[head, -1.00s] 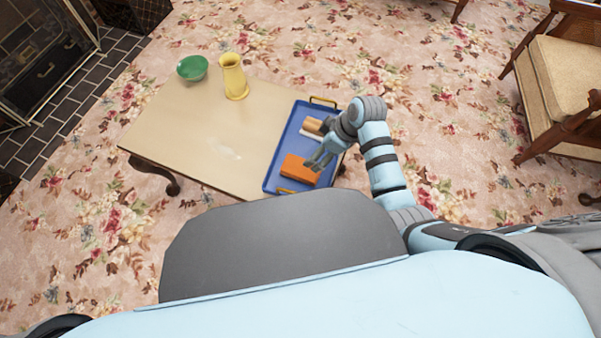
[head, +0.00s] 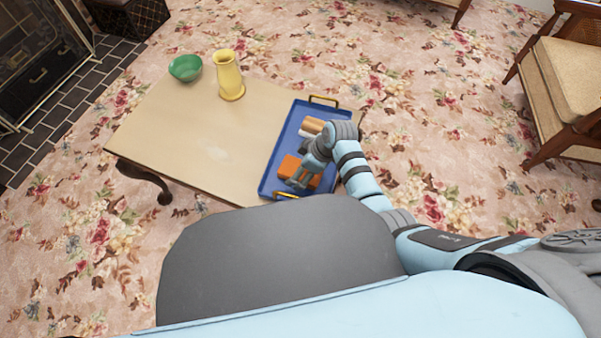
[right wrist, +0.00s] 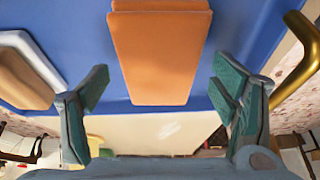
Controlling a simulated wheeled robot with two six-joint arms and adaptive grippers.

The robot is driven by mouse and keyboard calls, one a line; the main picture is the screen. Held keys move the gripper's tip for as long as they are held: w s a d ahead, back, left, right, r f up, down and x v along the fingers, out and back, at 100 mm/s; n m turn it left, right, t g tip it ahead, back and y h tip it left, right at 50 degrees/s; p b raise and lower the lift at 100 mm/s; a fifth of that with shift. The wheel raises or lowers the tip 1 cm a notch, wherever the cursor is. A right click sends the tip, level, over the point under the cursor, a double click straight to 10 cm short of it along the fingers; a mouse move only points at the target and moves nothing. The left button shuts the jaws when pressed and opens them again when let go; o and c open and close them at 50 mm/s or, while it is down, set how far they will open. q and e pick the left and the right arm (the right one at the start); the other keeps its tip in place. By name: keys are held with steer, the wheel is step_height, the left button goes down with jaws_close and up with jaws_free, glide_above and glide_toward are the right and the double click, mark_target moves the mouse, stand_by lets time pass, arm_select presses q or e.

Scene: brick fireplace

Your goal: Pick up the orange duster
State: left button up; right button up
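The orange duster (head: 290,166) lies on the blue tray (head: 275,174), near the tray's front end. In the right wrist view the duster (right wrist: 158,55) is a long orange block between and beyond my fingers. My right gripper (head: 297,183) is over the duster and covers part of it in the head view. In the right wrist view my right gripper (right wrist: 160,105) is open, its two fingers wide apart with a gap on each side of the duster. I see no contact. My left gripper is not in view.
A tan and white brush-like item (head: 311,126) lies farther back on the tray, beside my right arm. The tray has gold handles (head: 323,99). A yellow pitcher (head: 229,76) and a green bowl (head: 185,68) stand at the table's far side. The table's middle (head: 190,130) is clear.

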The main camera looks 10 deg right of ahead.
steer(key=c, duration=1.2)
steer(key=shift+r+p, duration=0.4)
steer(key=shift+r, duration=0.2)
step_height(320, 180, up, 19)
steer(key=p, duration=0.8)
steer(key=shift+p, duration=0.4)
steer(key=o, duration=0.6)
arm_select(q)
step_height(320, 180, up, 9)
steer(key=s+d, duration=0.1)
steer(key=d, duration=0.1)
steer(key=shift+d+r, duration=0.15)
arm_select(e)
steer(key=c, duration=0.4)
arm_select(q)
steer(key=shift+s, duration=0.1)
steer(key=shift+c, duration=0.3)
